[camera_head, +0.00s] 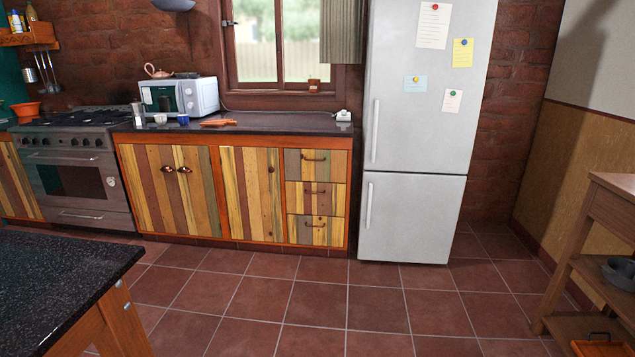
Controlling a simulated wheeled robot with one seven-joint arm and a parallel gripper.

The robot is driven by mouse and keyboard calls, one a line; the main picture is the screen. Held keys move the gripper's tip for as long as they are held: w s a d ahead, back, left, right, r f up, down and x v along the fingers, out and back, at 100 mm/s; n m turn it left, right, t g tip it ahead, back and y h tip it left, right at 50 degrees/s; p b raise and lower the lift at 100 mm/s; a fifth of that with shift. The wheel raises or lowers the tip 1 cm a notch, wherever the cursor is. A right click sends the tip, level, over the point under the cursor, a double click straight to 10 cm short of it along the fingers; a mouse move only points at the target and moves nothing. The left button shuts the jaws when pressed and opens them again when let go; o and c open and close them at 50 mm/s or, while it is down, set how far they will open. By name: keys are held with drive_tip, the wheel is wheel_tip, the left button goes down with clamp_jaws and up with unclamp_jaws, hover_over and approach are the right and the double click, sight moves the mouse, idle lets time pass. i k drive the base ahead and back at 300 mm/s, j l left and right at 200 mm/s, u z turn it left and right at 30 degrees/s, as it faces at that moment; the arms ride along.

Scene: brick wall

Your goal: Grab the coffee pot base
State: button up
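I cannot clearly make out which thing is the coffee pot base. Small items stand on the dark counter (265,122) along the back wall. A tall greyish vessel (137,115) stands at the counter's left end, with a small pale cup-like item (160,119) and a small blue item (183,119) to its right. A small white device (343,115) sits at the counter's right end, with a cord running left from it. A pinkish teapot (157,71) is on top of the white microwave (180,95). My gripper is not in view.
A stove (75,160) is left of the counter, a tall fridge (415,120) right of it. A dark-topped table (55,285) fills the near left. A wooden shelf unit (600,250) stands at the right. The tiled floor (315,300) between them is clear.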

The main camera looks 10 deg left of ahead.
sight(138, 121)
drive_tip(key=i+z, duration=0.2)
drive_tip(key=i, duration=1.7)
drive_tip(key=i+j+u, duration=0.2)
drive_tip(key=i+u, duration=0.3)
drive_tip(key=i+l+u, duration=0.1)
drive_tip(key=i+u, duration=0.35)
drive_tip(key=i, duration=0.3)
drive_tip(key=i+l+u, duration=0.25)
drive_tip(key=i+u, duration=0.25)
drive_tip(key=i+j+u, duration=0.2)
drive_tip(key=i+u, duration=0.25)
drive_tip(key=i, duration=0.3)
drive_tip(key=i+u, duration=0.4)
drive_tip(key=i, duration=0.3)
drive_tip(key=i+l+u, duration=0.3)
drive_tip(key=i+u, duration=0.15)
drive_tip(key=i, duration=0.25)
drive_tip(key=i+j+z, duration=0.15)
drive_tip(key=i, duration=1.35)
drive_tip(key=i+l, duration=0.15)
drive_tip(key=l, duration=0.15)
